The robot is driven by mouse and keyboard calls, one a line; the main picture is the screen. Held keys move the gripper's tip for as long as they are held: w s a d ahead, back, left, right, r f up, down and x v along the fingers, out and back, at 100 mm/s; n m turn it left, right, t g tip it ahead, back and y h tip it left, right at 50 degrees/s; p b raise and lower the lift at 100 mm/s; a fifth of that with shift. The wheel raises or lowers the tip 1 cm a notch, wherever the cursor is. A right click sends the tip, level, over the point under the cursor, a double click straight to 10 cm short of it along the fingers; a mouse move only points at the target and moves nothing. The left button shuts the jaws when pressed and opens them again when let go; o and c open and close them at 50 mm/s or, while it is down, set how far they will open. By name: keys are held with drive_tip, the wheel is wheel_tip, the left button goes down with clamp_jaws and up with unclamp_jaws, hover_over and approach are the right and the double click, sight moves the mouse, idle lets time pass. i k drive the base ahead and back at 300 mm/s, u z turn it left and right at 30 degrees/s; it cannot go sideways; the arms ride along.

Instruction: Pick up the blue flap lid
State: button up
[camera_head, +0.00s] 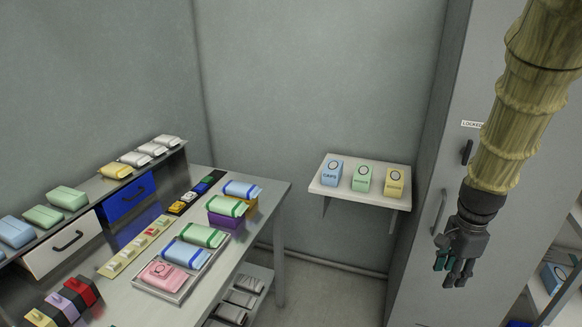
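I cannot tell for certain which thing is the blue flap lid. A small blue piece (207,181) lies in a dark strip towards the back of the table, beside yellow, white and green pieces. My gripper (454,279) hangs at the right, in front of the grey cabinet, fingers pointing down. The fingers look apart, with nothing between them. It is far from the table and both blue things.
The table (262,208) holds a tray (159,290) of pink, blue and green packs, with striped packs on boxes behind. Several packs line the raised shelf (92,190). A wall shelf (350,195) carries blue, green and yellow boxes. The locked cabinet (455,90) stands at right.

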sight(200, 188)
drive_tip(key=i, duration=1.9)
drive_tip(key=u, duration=2.25)
